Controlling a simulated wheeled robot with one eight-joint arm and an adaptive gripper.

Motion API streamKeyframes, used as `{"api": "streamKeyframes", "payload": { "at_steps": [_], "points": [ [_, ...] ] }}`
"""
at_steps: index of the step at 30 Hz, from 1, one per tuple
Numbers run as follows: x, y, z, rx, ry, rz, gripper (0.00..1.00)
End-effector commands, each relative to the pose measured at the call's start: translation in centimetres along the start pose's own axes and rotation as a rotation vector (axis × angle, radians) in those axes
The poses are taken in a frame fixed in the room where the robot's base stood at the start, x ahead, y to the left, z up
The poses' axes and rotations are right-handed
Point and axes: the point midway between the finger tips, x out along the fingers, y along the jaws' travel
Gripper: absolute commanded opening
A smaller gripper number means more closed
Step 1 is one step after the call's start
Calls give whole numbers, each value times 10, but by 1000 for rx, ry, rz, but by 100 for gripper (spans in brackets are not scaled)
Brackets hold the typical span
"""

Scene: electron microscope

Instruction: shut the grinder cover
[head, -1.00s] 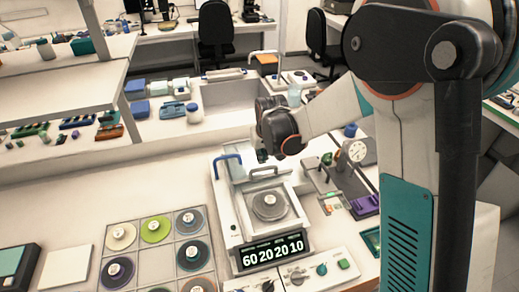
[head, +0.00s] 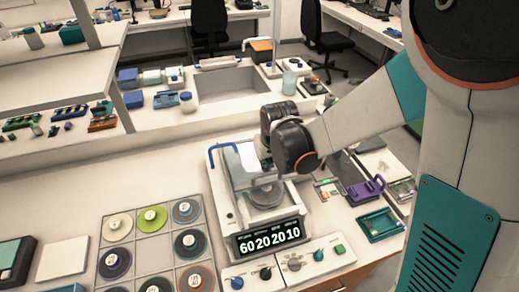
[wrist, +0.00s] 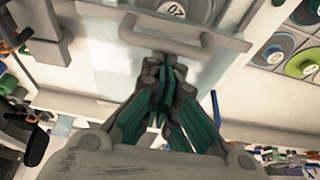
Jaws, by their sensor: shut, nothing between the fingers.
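The grinder (head: 285,222) is a white machine with a round grey disc (head: 266,194) in its well and a lit display at its front. Its pale see-through cover (wrist: 100,65) lies on the far side of the disc, leaving at least part of it bare. A grey bar handle (wrist: 185,45) on the cover sits between the disc and my fingertips in the wrist view. My gripper (wrist: 165,70) is shut and empty, just behind that handle; I cannot tell whether it touches. In the head view my gripper (head: 263,161) hides the handle.
A blue curved tube (head: 222,149) stands at the grinder's back left. A tray of coloured discs (head: 152,250) lies to the left. A control panel with knobs (head: 291,265) is in front. A purple holder (head: 366,190) and green tray (head: 380,225) are to the right.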

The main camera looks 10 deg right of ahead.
Motion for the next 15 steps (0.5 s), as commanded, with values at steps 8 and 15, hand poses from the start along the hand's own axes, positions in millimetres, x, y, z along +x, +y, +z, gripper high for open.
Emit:
{"api": "streamKeyframes", "payload": {
  "at_steps": [8,15],
  "points": [
    [-24,0,66,0,0,0,0],
    [-36,0,96,-1,0,0,0]
  ]
}}
